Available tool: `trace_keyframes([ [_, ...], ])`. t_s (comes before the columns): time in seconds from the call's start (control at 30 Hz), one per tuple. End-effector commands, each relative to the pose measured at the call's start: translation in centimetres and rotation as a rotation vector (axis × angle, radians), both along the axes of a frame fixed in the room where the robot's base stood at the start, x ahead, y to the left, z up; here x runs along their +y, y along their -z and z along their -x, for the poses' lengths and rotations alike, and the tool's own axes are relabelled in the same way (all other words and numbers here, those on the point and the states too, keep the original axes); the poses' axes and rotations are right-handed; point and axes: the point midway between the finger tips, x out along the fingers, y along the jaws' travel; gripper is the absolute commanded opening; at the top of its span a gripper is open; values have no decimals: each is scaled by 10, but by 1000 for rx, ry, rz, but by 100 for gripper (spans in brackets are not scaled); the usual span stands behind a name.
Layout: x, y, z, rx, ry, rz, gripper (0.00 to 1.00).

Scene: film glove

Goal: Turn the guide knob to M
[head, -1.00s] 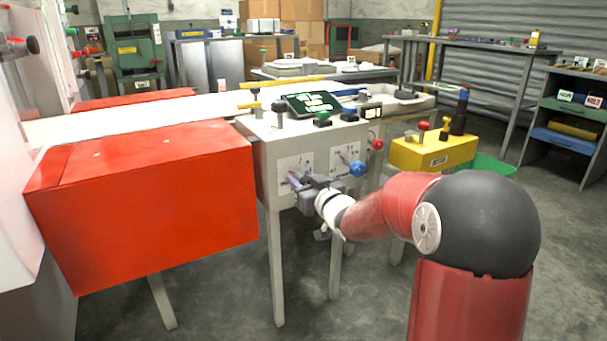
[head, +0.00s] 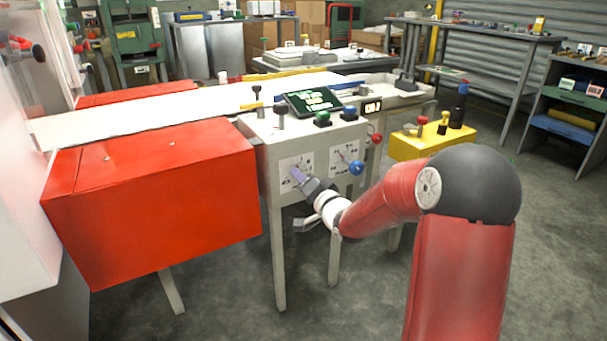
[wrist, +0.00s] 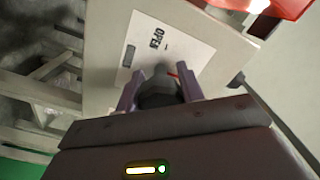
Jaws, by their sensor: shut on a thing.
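The guide knob (wrist: 158,88) is a dark knob on a white label plate (wrist: 140,55) on the machine's front. My gripper (wrist: 157,92) is shut on the knob, with one purple-grey finger on each side of it. The word OPEN shows on the plate, tilted in the wrist view, and a small red mark lies beside the knob. I cannot make out an M or where the knob points. In the head view my gripper (head: 299,178) reaches the left plate (head: 290,165) and hides the knob.
A second plate with a blue-balled lever (head: 356,167) is just right of my gripper, with a red knob (head: 376,138) above it. The red box (head: 150,200) stands at left. A yellow box (head: 430,143) stands at right. Machine legs are below.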

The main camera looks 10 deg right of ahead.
Motion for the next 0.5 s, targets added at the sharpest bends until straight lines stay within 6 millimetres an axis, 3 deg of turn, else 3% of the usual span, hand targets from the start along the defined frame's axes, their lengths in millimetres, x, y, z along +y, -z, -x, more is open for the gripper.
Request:
trace_keyframes([
  [0.5, 0, -2, 1, 157, 2, -469, 15],
])
